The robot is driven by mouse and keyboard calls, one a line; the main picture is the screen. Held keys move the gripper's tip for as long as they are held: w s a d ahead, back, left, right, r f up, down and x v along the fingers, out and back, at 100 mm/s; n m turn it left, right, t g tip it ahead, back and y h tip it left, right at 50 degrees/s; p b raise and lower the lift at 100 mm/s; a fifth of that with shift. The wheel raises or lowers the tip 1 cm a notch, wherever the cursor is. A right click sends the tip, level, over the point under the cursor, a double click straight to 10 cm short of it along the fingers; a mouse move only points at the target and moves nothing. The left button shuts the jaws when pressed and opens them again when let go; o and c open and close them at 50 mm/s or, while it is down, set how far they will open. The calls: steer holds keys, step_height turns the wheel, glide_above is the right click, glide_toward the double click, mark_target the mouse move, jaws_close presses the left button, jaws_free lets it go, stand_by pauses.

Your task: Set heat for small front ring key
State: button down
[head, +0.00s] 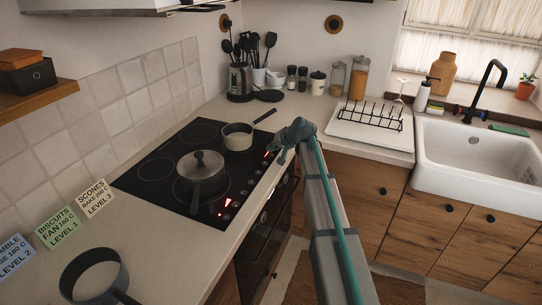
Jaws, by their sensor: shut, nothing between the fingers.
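The black glass hob (160,172) is set in the counter, with faint ring outlines. Red lit key marks (228,203) show near its front edge, and more red marks (267,154) show farther along, close to my gripper. The marks are too small to read, so I cannot tell which one is the small front ring key. My gripper (281,160) is shut and empty, pointing down at the hob's right front edge. I cannot tell whether it touches the glass.
A dish rack (370,117) and white sink (465,160) are at the right. The oven front (265,235) drops below the hob edge.

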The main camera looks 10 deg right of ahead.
mark_target(271, 156)
steer(key=shift+r+p, duration=0.8)
steer(key=shift+r, duration=1.4)
steer(key=shift+a, duration=0.1)
stand_by(0.4)
